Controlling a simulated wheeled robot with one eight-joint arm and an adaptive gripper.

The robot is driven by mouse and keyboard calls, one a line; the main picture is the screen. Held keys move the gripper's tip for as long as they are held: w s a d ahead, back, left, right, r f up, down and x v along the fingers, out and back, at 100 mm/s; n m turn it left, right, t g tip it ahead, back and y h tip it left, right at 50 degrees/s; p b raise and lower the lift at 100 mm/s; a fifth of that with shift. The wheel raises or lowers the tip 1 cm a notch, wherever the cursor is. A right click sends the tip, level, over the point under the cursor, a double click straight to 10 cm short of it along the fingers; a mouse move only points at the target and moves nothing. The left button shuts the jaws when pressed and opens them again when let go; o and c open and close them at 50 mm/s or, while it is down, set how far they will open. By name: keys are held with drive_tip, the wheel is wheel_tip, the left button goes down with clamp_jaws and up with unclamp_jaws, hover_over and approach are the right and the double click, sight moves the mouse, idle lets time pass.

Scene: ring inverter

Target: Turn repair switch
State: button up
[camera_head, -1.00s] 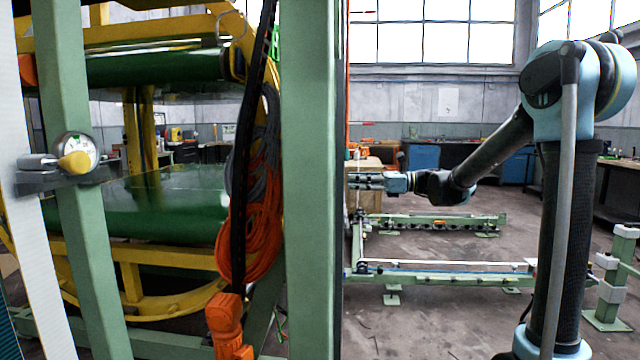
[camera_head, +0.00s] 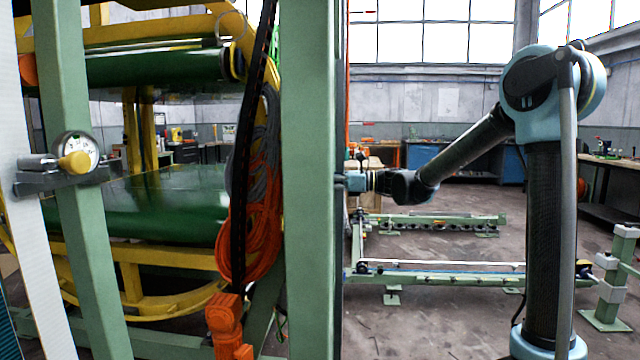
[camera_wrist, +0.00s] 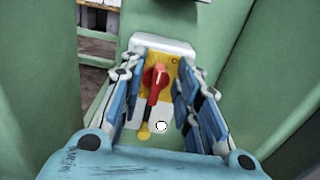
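The repair switch is a red knob (camera_wrist: 155,82) on a yellow plate (camera_wrist: 172,68), on a light grey box (camera_wrist: 150,44) fixed to green framework in the wrist view. The knob's long handle points down the picture. My gripper (camera_wrist: 161,60) is open, with one blue finger on each side of the knob. Gaps show between the fingers and the knob, so I see no grip on it. In the head view only the back of my gripper (camera_head: 357,181) shows. Its fingers and the switch are hidden behind the green post.
A thick green post (camera_head: 308,180) stands just left of my gripper. Orange cables (camera_head: 255,215) hang on its far side. A low green frame (camera_head: 440,273) lies on the floor below my arm. Green walls flank the switch closely in the wrist view.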

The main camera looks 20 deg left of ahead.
clamp_jaws()
drive_tip(key=shift+n, duration=0.3)
drive_tip(key=n, duration=0.5)
drive_tip(key=s+f+n, duration=0.1)
drive_tip(key=n, duration=0.5)
drive_tip(key=s+f+n, duration=0.1)
drive_tip(key=n, duration=0.5)
drive_tip(key=shift+d, duration=0.25)
idle(0.6)
unclamp_jaws()
